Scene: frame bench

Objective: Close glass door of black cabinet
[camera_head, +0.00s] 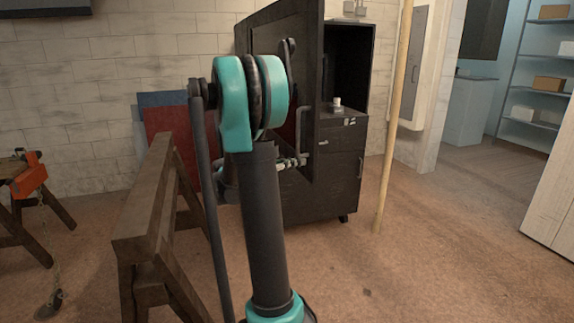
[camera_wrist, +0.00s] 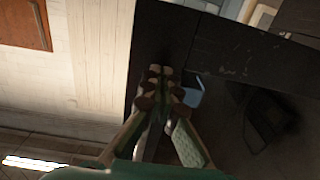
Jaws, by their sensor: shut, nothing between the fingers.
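The black cabinet (camera_head: 343,135) stands against the back wall. Its upper door (camera_head: 313,90) is swung open toward me, showing the dark interior (camera_head: 342,65); the door looks dark, and I cannot make out glass. A bar handle (camera_head: 302,130) is on the door's near side. My gripper (camera_head: 300,162) is beside the lower part of the door, near the handle, partly hidden by my arm. In the wrist view my gripper (camera_wrist: 160,75) is shut and empty, in front of a dark panel (camera_wrist: 225,50). I cannot tell whether it touches the door or handle.
A small white item (camera_head: 336,102) sits inside the cabinet opening. A wooden sawhorse (camera_head: 150,205) stands to the left, with an orange tool (camera_head: 30,178) farther left. A wooden pole (camera_head: 393,125) leans right of the cabinet. The floor at right is clear.

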